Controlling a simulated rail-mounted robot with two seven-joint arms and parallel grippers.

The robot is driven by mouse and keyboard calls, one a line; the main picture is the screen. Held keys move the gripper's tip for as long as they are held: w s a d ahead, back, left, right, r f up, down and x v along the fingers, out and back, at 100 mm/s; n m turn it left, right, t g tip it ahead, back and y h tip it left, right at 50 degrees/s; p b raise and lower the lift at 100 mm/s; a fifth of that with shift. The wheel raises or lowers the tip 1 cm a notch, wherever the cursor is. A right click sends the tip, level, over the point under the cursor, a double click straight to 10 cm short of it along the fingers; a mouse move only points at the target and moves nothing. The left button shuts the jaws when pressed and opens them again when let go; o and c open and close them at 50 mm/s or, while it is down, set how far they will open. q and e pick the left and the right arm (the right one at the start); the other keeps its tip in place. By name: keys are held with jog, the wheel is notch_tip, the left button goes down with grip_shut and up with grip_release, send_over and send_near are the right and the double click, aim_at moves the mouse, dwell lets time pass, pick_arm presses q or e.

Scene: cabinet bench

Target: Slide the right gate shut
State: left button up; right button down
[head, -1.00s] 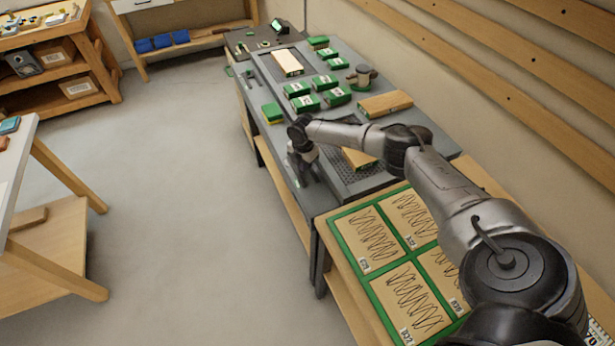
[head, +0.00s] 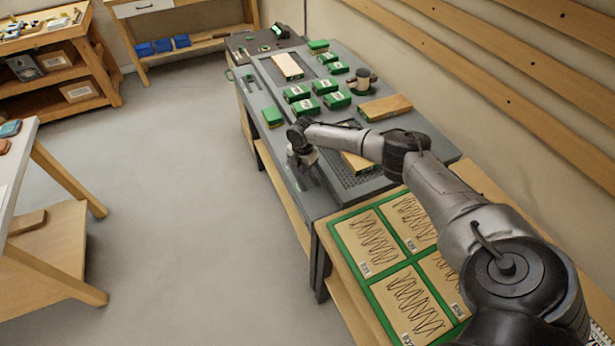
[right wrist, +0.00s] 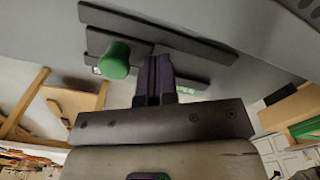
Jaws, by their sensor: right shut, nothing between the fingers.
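My right gripper (head: 312,180) is over the near left part of the grey bench, by its left edge, beside the dark perforated plate (head: 349,188). In the right wrist view its fingers (right wrist: 155,78) are shut together with nothing between them. A green knob (right wrist: 116,60) stands just left of the fingertips. Dark flat bars (right wrist: 165,33) lie beyond the fingers on a grey surface. I cannot tell which bar is the right gate or how far it stands open, nor whether the fingers touch it. My left gripper is not in view.
Several green boxes (head: 298,93) stand on the bench. A grey-brown round fixture (head: 362,80) and wooden blocks (head: 385,107) are on its right side. A green-framed board (head: 362,275) lies nearer. The floor (head: 180,200) left of the bench is clear.

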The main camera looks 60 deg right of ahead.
jog(key=shift+s, duration=0.15)
jog(key=shift+r, duration=0.2)
notch_tip(320, 180, up, 8)
jog(key=p, duration=0.7)
jog(key=shift+f, duration=0.2)
